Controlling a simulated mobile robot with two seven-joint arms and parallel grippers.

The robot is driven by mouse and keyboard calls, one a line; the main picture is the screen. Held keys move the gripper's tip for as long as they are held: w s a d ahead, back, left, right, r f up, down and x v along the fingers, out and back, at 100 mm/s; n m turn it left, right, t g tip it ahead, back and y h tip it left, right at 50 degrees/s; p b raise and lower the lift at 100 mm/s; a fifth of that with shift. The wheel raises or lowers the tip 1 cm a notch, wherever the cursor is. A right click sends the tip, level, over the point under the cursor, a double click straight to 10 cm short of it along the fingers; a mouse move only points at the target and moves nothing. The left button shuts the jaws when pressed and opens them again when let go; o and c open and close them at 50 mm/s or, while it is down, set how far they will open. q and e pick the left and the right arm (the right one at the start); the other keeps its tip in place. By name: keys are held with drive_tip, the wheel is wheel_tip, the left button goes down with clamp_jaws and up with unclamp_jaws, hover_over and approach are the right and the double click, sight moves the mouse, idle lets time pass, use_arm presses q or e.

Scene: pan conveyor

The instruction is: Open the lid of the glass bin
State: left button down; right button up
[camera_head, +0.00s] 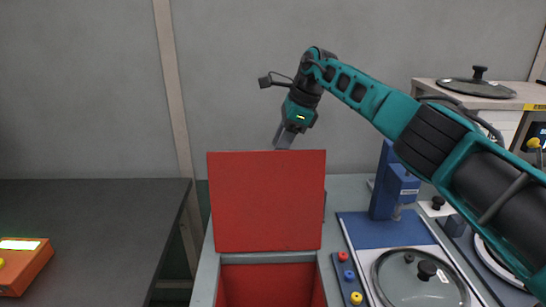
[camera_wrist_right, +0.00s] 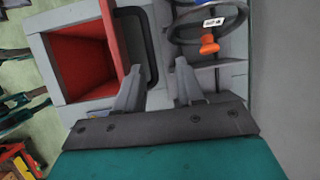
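The bin's lid (camera_head: 266,200) stands raised, its red inner face towards the head camera. Below it the bin (camera_head: 209,278) is open and shows a red inside; the bin also shows in the right wrist view (camera_wrist_right: 48,65). In that view the lid (camera_wrist_right: 110,35) appears nearly edge-on, with a black handle (camera_wrist_right: 152,45) on its outer side. My right gripper (camera_head: 284,138) is just above the lid's top edge, pointing down. Its fingers (camera_wrist_right: 160,67) are apart with nothing between them; one tip is near the handle. My left gripper is not in view.
To the right is a blue station (camera_head: 385,232) with a glass pan lid (camera_head: 405,285) and coloured buttons (camera_head: 348,276). A dark table (camera_head: 90,215) with an orange box (camera_head: 25,268) is at left. Another pan lid (camera_head: 476,87) lies on a raised surface at back right.

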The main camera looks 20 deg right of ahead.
drive_tip(key=v, duration=0.8)
drive_tip(key=shift+a+r, duration=0.25)
drive_tip(key=shift+a, duration=0.1)
drive_tip(key=shift+s+f, duration=0.1)
drive_tip(key=shift+s, duration=0.05)
